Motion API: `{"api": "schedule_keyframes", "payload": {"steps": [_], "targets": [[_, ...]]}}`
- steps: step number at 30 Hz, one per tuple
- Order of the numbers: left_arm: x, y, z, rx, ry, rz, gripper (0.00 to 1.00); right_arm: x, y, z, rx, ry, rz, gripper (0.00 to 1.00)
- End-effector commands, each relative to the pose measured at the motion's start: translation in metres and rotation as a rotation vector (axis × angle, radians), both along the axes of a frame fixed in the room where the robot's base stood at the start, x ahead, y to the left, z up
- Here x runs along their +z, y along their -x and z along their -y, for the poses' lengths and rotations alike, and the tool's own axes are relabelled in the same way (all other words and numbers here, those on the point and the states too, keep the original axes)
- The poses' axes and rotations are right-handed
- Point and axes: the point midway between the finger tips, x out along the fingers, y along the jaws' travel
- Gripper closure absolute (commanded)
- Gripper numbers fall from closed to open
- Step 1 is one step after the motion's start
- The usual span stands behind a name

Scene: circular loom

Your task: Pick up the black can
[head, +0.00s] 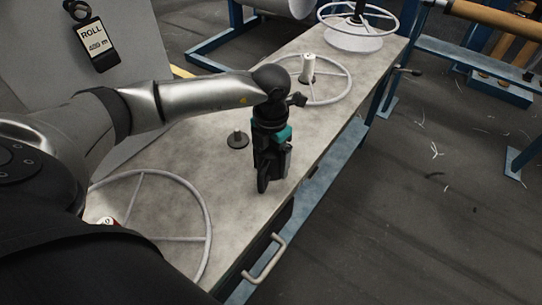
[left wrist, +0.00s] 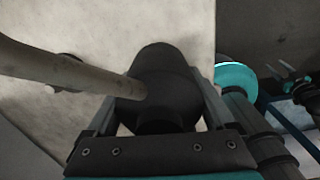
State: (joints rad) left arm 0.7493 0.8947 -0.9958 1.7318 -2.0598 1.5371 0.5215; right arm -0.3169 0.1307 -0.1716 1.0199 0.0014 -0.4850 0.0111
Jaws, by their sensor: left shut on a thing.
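The black can (left wrist: 165,85) shows in the left wrist view as a dark rounded body between the two fingers of my left gripper (left wrist: 160,105). The gripper is shut on it. A pale rod (left wrist: 60,68) runs from the left edge to the can's dark body; I cannot tell whether it is part of the can. In the head view my left gripper (head: 268,178) points down over the grey tabletop (head: 205,175), near its right edge. There the can is hard to tell from the dark fingers.
A small dark disc with a peg (head: 237,140) stands just left of the gripper. A drawer handle (head: 268,258) juts from the table's front.

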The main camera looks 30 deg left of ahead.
Motion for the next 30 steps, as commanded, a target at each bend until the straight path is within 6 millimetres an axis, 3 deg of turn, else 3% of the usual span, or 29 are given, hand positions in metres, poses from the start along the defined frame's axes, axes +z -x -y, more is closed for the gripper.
{"api": "schedule_keyframes", "payload": {"steps": [2,14,23,30], "targets": [[0.0,0.0,0.0,0.0,0.0,0.0,0.43,0.0,0.0,0.0,0.0,0.0,0.0,0.5],[0.001,0.0,0.0,0.0,0.0,0.001,0.88,0.0,0.0,0.0,0.0,0.0,0.0,0.5],[0.003,-0.001,0.0,0.0,0.001,0.003,0.89,0.001,0.0,0.0,0.0,0.0,0.001,0.5],[0.028,-0.002,0.0,0.0,0.0,0.006,0.89,-0.005,0.015,0.01,-0.001,0.009,-0.004,0.5]]}}
